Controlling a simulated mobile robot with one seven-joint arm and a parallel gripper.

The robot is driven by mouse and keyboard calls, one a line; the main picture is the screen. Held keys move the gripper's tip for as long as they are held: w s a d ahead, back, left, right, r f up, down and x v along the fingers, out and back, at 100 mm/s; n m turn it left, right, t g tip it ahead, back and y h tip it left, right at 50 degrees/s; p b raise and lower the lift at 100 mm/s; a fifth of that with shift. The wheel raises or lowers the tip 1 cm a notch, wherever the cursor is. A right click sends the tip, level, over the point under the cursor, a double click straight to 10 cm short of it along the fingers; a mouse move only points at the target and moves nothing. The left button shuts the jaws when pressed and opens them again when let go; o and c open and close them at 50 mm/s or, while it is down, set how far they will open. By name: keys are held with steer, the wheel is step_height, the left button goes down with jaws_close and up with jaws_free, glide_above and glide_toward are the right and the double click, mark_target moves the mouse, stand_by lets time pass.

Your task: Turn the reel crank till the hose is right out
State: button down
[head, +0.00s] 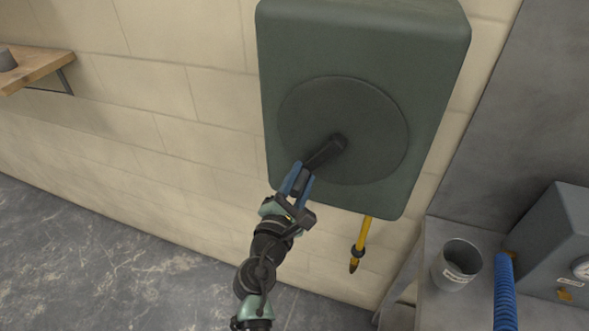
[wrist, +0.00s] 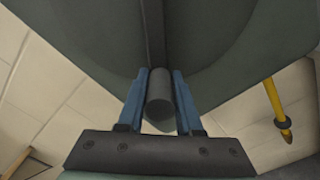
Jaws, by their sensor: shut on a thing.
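The hose reel (head: 425,60) is a dark green box on the wall with a round disc (head: 365,105) on its front. The black crank (head: 325,153) runs from the disc's middle down and to the left. My gripper (head: 299,180) has blue fingers and is shut on the crank's grip at its outer end. In the wrist view the round grip (wrist: 159,100) sits between the two fingers. A short length of yellow hose (head: 363,233) with a dark nozzle hangs below the reel. The hose also shows at the right of the wrist view (wrist: 275,103).
A grey bench at the lower right bears a metal cup (head: 457,264), a blue ribbed hose (head: 505,290) and a grey box with a gauge (head: 560,245). A wooden shelf (head: 35,68) is on the wall at the left. The floor at the lower left is clear.

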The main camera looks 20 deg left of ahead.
steer(key=shift+d+f+n, duration=0.4)
steer(key=shift+f+n, duration=0.1)
steer(key=shift+f, duration=0.05)
steer(key=c, duration=0.6)
jaws_free()
steer(key=shift+r, duration=0.2)
steer(key=shift+s, duration=0.15)
steer(key=s+b, duration=0.1)
steer(key=s, duration=1.1)
steer(key=shift+s+b, duration=0.35)
